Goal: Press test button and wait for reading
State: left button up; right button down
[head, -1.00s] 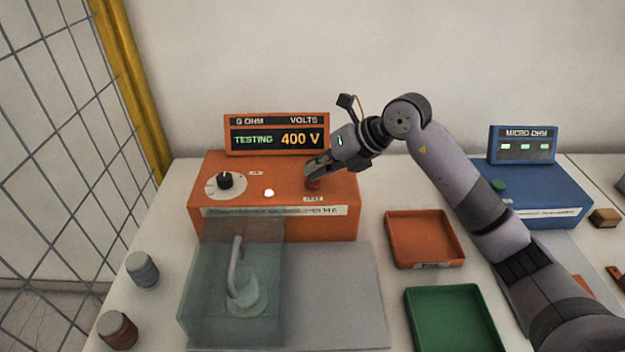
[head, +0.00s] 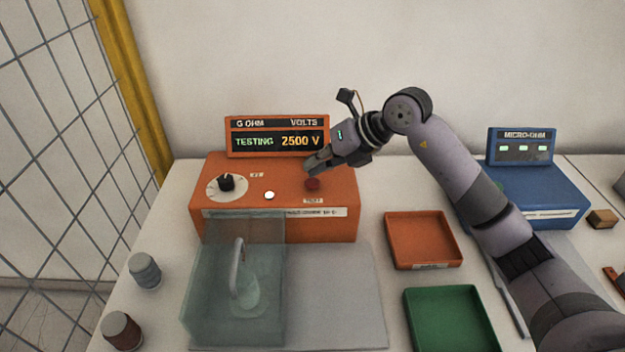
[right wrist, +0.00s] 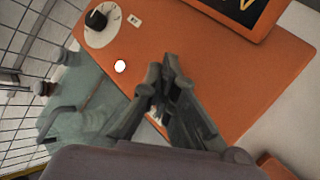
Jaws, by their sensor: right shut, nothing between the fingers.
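The orange tester (head: 235,225) stands at the back of the table. Its display (head: 278,139) reads TESTING and 2500 V under G OHM and VOLTS. The red test button (head: 312,184) is on its top, right of a lit white lamp (head: 269,195) and a black knob (head: 227,183). My right gripper (head: 312,167) is shut and empty, its tips just above and behind the button in the head view. In the right wrist view the shut fingers (right wrist: 163,75) hang over the orange top; the button is hidden there. My left gripper is not in view.
An orange tray (head: 424,215) and a green tray (head: 450,320) lie to the right. A blue micro-ohm meter (head: 545,190) and a mesh fence flank the bench.

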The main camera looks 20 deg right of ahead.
aim_at(315, 179)
jog(key=shift+r+p, duration=1.75)
jog(key=shift+r, duration=0.75)
